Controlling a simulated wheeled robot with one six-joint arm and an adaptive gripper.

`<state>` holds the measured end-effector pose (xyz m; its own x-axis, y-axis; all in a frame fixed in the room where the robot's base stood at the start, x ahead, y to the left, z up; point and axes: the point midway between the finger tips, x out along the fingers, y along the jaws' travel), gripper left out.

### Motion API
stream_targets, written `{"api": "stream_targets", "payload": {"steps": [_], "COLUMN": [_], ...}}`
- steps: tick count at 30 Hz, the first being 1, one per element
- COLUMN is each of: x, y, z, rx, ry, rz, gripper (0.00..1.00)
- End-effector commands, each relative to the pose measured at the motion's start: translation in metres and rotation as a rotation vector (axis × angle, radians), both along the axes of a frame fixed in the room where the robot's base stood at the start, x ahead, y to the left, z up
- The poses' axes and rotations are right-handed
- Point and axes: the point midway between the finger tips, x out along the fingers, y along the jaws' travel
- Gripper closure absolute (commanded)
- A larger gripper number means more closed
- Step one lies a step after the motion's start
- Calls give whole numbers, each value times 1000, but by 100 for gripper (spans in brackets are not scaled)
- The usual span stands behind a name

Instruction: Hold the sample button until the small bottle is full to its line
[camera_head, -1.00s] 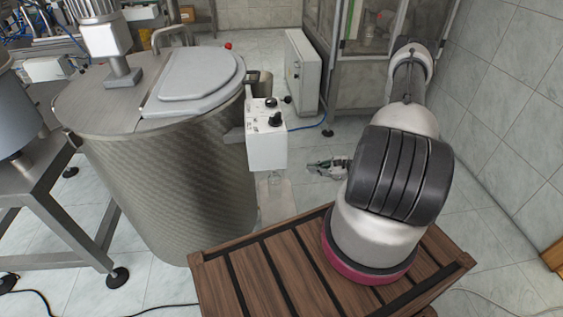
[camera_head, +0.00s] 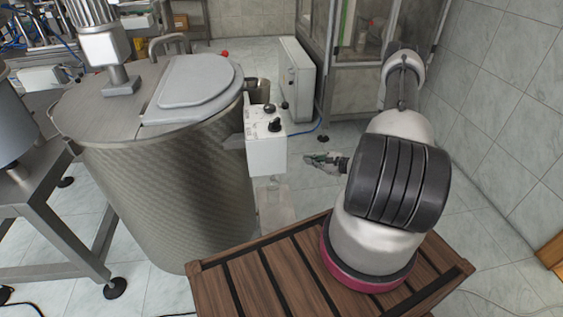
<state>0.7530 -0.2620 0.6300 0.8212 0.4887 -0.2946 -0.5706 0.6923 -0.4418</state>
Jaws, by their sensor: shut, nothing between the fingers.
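The white control box (camera_head: 266,155) is mounted on the side of the large steel tank (camera_head: 185,190). Dark round controls (camera_head: 275,125) sit on its sloped top; I cannot tell which one is the sample button. Below the box a pale, see-through shape (camera_head: 275,205) stands beside the tank; the small bottle, its line and its level cannot be made out there. My gripper (camera_head: 312,158) is shut and empty. It is to the right of the control box, apart from it, pointing left towards it.
A slatted wooden platform (camera_head: 250,280) lies in front, under my arm. A grey-white cabinet (camera_head: 296,80) and a glazed enclosure (camera_head: 360,60) stand behind. A tiled wall (camera_head: 500,110) closes the right side. A steel table frame (camera_head: 60,225) stands at left.

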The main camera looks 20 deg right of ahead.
Motion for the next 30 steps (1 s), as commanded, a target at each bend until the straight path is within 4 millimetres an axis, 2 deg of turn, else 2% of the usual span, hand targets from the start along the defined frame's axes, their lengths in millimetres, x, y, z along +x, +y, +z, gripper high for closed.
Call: {"api": "stream_targets", "payload": {"steps": [9,15,30], "x": [12,18,20], "y": [45,63,69], "z": [0,0,0], "rx": [1,1,-1], "ry": [1,2,1], "rz": [3,1,0], "gripper": [100,100,100]}}
